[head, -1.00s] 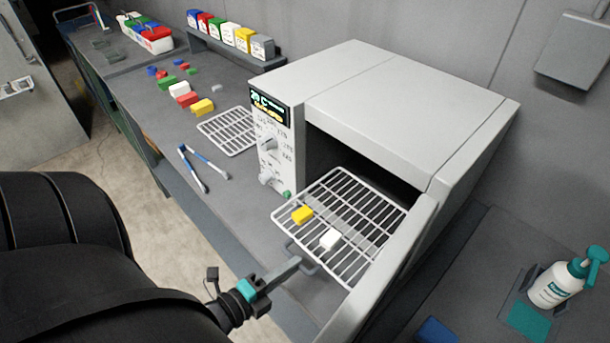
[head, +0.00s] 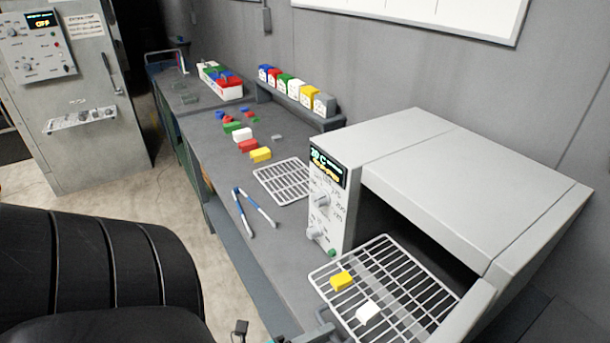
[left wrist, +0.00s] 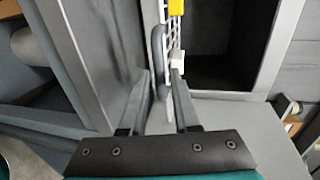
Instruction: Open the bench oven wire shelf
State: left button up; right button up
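The bench oven (head: 440,160) is a light grey box with an open front. Its wire shelf (head: 412,275) sticks partway out, carrying a yellow block (head: 341,281) and a white block (head: 368,312). A grey handle (head: 325,331) is at the shelf's front edge. My left gripper (head: 306,339) is mostly cut off at the bottom of the head view, close to the handle. In the left wrist view, its two fingers (left wrist: 159,76) are apart, with the handle (left wrist: 158,55) and shelf edge between their tips. My right gripper is not in view.
A second wire rack (head: 284,181), blue-handled tongs (head: 255,208) and several coloured blocks (head: 242,135) lie on the bench left of the oven. Labelled colour boxes (head: 297,90) stand on a ledge behind. A grey cabinet (head: 75,95) stands at far left.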

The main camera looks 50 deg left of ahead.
pick_arm(q)
jog(key=shift+s, duration=0.1)
jog(key=b+v, duration=0.1)
jog(key=v, duration=1.4)
jog(key=shift+s, duration=0.1)
